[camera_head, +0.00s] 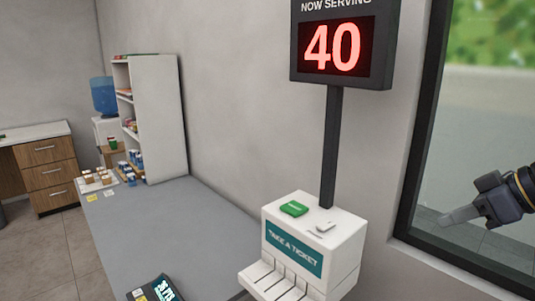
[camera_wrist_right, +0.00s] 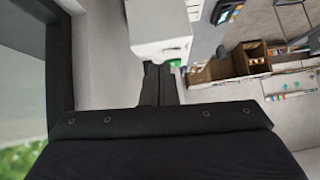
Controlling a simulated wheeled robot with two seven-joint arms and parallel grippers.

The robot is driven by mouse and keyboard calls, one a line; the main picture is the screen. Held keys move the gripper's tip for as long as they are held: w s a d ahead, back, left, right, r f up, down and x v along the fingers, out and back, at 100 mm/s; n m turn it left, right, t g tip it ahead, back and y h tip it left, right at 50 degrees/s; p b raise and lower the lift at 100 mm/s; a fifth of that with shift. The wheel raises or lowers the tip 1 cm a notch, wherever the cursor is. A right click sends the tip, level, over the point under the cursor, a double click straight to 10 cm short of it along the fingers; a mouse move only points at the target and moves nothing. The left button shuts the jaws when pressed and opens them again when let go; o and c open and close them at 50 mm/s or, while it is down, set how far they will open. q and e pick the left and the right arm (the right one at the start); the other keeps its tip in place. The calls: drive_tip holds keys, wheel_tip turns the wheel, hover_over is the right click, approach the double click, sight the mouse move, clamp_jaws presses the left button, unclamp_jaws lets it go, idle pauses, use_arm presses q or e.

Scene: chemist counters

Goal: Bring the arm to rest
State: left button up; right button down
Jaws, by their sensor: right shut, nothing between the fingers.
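My right gripper (camera_head: 462,215) comes in from the right edge of the head view, in front of the window and to the right of the ticket dispenser. Its fingers are together with nothing between them, and it touches nothing that I can see. In the right wrist view the closed fingers (camera_wrist_right: 160,75) point toward the white ticket dispenser (camera_wrist_right: 158,28). My left gripper is in neither view.
The ticket dispenser (camera_head: 342,249) has a green button (camera_head: 294,208) on top and a "40" display (camera_head: 334,47) on a pole behind. A grey counter (camera_head: 165,215) holds a keypad device (camera_head: 157,290) and small bottles. The window (camera_head: 475,150) stands at right.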

drive_tip(key=s+a+f+m, duration=0.3)
drive_tip(key=s+f, duration=0.3)
drive_tip(key=f, duration=0.2)
drive_tip(key=s+a+f+m+h, duration=0.1)
drive_tip(key=s+a+f+m, duration=0.1)
drive_tip(key=s+a+f, duration=0.4)
drive_tip(key=s+a+f+m+g+h, duration=0.1)
drive_tip(key=s+a+f+m, duration=0.2)
drive_tip(key=s+f, duration=0.3)
wheel_tip(320, 180, down, 4)
drive_tip(key=shift+a+r+m, duration=0.2)
drive_tip(key=shift+a+m, duration=0.1)
drive_tip(key=shift+a, duration=0.45)
